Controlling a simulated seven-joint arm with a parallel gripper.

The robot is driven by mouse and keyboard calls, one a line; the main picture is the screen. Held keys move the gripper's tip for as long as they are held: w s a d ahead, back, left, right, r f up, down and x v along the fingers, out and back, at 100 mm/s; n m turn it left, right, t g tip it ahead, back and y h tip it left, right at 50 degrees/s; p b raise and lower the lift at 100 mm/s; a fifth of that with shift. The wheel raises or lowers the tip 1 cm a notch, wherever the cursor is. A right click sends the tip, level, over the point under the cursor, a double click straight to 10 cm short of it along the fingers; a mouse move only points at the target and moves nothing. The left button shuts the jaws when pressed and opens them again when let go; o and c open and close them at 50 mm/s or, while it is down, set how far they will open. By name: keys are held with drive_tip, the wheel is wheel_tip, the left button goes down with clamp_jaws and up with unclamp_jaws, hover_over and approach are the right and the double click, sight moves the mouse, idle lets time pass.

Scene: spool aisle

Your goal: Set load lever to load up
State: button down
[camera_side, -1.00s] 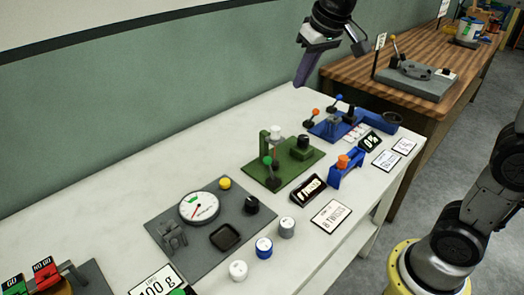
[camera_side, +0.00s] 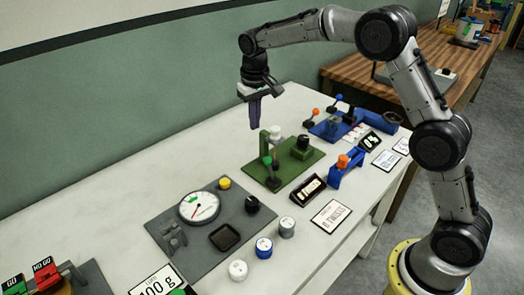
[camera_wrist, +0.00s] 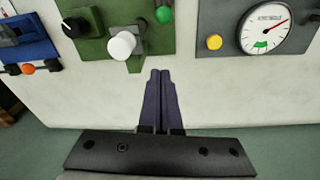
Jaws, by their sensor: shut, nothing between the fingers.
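No lever has a legible "load" label. A green-ball lever (camera_side: 267,161) stands on the green board (camera_side: 290,172), and its ball shows in the wrist view (camera_wrist: 163,15). An orange-ball lever (camera_side: 315,112) and a blue-ball lever (camera_side: 339,97) stand on the blue board (camera_side: 322,131); the orange ball also shows in the wrist view (camera_wrist: 27,69). My gripper (camera_side: 254,127) is shut and empty, pointing down above the white table behind the green board. In the wrist view its purple fingers (camera_wrist: 160,73) lie together, apart from the levers.
The green board carries a white-topped post (camera_side: 275,133) and a black knob (camera_side: 303,142). A grey board with a round dial (camera_side: 199,207) lies to the left. Small weights, including a blue one (camera_side: 264,247), stand in front. The table's back strip is clear.

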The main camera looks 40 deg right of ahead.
sight(270, 167)
drive_tip(key=f, duration=0.9)
drive_tip(key=shift+w+d+f, duration=0.3)
drive_tip(key=shift+w+f, duration=0.05)
drive_tip(key=shift+w, duration=0.05)
drive_tip(key=shift+s+a+r, duration=0.1)
drive_tip(key=shift+s+r, duration=0.05)
drive_tip(key=shift+s, duration=0.5)
drive_tip(key=shift+s+a+r, duration=0.1)
drive_tip(key=shift+s+a, duration=0.05)
drive_tip(key=shift+s, duration=0.45)
drive_tip(key=shift+s+a+r, duration=0.1)
drive_tip(key=shift+s+r, duration=0.05)
drive_tip(key=shift+s, duration=0.5)
drive_tip(key=shift+s, duration=0.1)
drive_tip(key=shift+s+r+t, duration=0.15)
drive_tip(key=shift+t, duration=0.25)
